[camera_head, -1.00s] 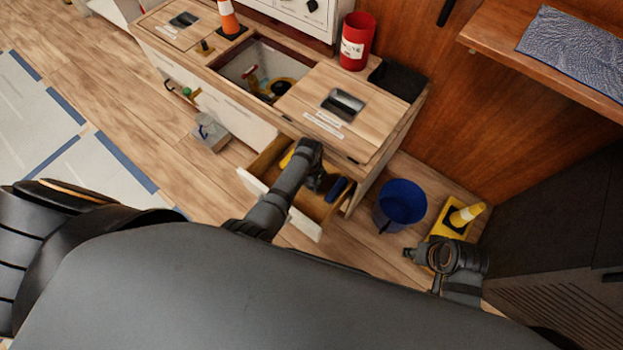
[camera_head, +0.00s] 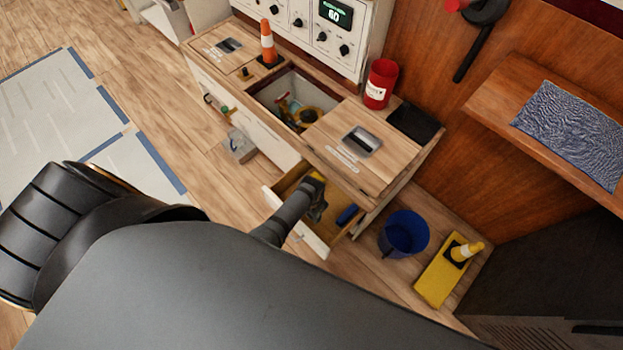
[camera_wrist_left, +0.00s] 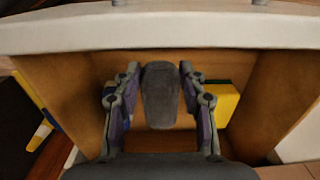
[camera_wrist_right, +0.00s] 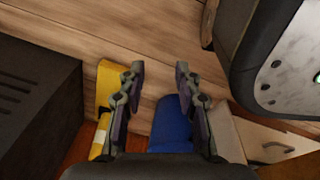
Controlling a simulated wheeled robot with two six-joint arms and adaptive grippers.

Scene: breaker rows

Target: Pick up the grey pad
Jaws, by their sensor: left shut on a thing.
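The grey pad (camera_wrist_left: 160,95) is a dark grey rounded block. In the left wrist view it stands between the two fingers of my left gripper (camera_wrist_left: 158,78), which is shut on it. Both are inside or just over the open drawer (camera_wrist_left: 72,100). In the head view my left gripper (camera_head: 318,208) reaches down into that drawer, and the pad cannot be made out clearly there. My right gripper (camera_wrist_right: 157,72) is open and empty in the right wrist view, above the floor area; it is out of the head view.
A yellow block (camera_wrist_left: 222,102) and a blue thing (camera_head: 347,215) lie in the drawer beside my left gripper. A blue bucket (camera_head: 404,234) and a yellow base with a striped cone (camera_head: 437,277) stand on the floor to the right. The counter (camera_head: 345,165) overhangs the drawer's back.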

